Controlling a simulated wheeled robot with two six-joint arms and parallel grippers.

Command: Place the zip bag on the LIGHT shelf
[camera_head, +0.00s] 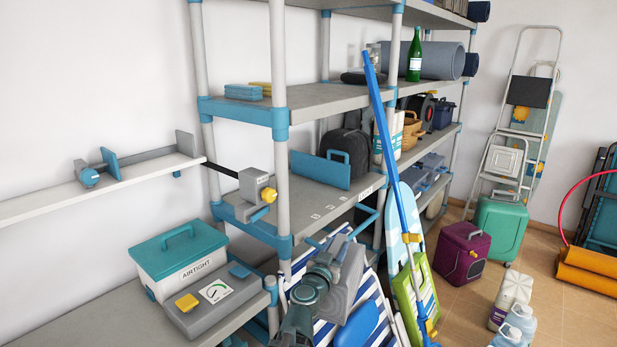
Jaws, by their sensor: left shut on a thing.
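My left arm rises from the bottom centre, and its gripper (345,283) is in front of the blue-striped folded fabric. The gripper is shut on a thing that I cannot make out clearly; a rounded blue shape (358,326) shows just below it. I cannot pick out the zip bag with certainty. My right gripper is not in view.
A teal-lidded AIRTIGHT box (180,262) and a grey dial device (214,298) stand on the low bench (95,325). A blue pole (392,160) leans across the rack. The middle board has bare room at its front left. Jugs (513,292) stand on the floor.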

